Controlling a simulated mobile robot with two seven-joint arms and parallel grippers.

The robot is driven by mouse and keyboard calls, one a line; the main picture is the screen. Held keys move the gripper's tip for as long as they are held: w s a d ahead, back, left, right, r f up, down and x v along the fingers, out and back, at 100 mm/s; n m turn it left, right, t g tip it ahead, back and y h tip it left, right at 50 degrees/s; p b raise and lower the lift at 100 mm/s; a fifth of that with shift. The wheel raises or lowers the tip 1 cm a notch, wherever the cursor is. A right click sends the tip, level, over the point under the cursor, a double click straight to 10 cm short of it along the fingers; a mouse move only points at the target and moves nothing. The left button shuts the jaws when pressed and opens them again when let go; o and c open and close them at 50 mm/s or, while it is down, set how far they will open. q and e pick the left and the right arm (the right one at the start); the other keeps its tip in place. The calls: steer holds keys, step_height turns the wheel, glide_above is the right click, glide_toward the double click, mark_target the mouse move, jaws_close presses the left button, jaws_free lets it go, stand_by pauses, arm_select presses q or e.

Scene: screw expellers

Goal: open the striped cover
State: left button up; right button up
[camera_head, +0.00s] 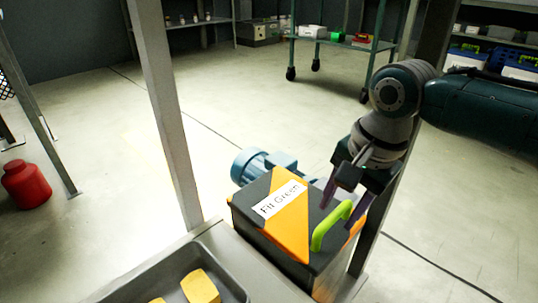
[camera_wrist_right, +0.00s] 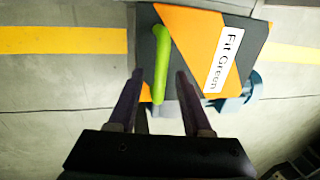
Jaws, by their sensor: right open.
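The striped cover (camera_head: 262,196) is black and orange with a white "Fit Green" label, on a box at the lower middle of the head view. It also shows in the right wrist view (camera_wrist_right: 200,25). It looks closed. A light-green handle (camera_head: 328,226) stands on its right part; in the wrist view the handle (camera_wrist_right: 161,62) runs between the fingertip lines. My right gripper (camera_head: 345,196) is open above the cover's right side, its purple fingers on either side of the handle in the picture. In the wrist view the gripper (camera_wrist_right: 159,78) holds nothing. Contact with the handle cannot be told. My left gripper is not seen.
A grey tray (camera_head: 232,283) with yellow blocks (camera_head: 199,287) lies left of the box. A grey post (camera_head: 168,115) rises behind the tray. A blue motor (camera_head: 250,166) sits behind the box. A red container (camera_head: 25,184) stands far left. The floor behind is largely clear.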

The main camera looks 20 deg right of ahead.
steer(key=shift+c, duration=0.2)
jaws_close()
stand_by(1.3)
